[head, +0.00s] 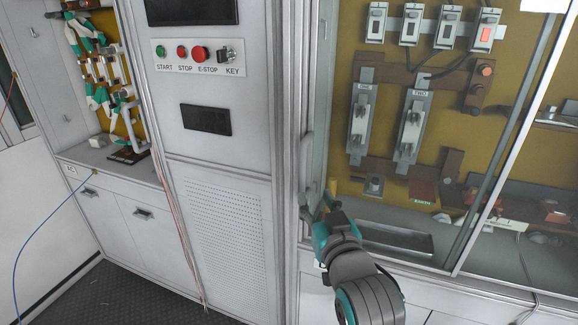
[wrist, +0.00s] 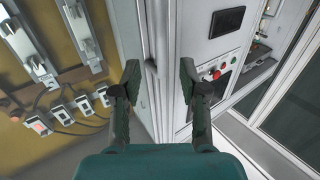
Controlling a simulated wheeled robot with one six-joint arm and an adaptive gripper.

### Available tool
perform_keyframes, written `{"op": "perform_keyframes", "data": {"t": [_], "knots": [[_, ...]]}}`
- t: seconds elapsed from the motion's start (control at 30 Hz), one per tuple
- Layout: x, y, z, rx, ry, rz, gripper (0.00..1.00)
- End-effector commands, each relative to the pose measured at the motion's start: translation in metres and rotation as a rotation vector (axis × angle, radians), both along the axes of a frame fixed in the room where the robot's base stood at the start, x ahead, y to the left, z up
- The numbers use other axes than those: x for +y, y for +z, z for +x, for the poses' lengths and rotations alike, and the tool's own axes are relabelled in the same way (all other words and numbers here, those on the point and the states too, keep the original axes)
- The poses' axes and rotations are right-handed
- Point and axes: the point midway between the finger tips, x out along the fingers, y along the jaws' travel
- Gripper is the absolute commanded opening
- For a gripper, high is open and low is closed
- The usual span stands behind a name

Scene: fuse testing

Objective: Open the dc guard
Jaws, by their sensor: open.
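The guard is a transparent framed panel on the right cabinet, with its pale left frame (head: 305,70) beside the control column. A slim vertical handle (head: 307,150) is on that frame. My gripper (head: 317,203) is open and empty, low beside the left frame, around the handle's lower end. In the wrist view my gripper (wrist: 160,80) has its two dark fingers spread on either side of a pale vertical frame edge (wrist: 153,60). I cannot tell whether either finger touches the frame. The handle is not clearly visible between the fingers.
Behind the panel are fuse holders (head: 361,118) and switches (head: 410,24) on a yellow board. The control column carries START, STOP and a red E-STOP button (head: 200,54). A second diagonal frame (head: 515,140) stands at right. Dark floor (head: 140,290) is open at lower left.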

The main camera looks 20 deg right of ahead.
Motion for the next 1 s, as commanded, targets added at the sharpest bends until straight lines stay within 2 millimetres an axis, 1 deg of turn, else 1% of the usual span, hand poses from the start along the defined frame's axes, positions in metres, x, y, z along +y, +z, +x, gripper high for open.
{"op": "perform_keyframes", "data": {"t": [0.17, 0.27, 0.5, 0.7, 0.83, 1.0], "knots": [[-0.001, 0.002, 0.012, 0.0, -0.001, 0.001, 0.43], [-0.001, 0.002, 0.026, 0.0, -0.001, 0.001, 0.43], [-0.003, 0.002, 0.069, 0.0, -0.001, 0.001, 0.43], [-0.004, 0.002, 0.096, -0.002, 0.0, 0.001, 0.43], [-0.004, 0.002, 0.105, 0.0, 0.0, 0.001, 0.43], [-0.004, 0.001, 0.108, 0.0, 0.0, 0.001, 0.43]]}}
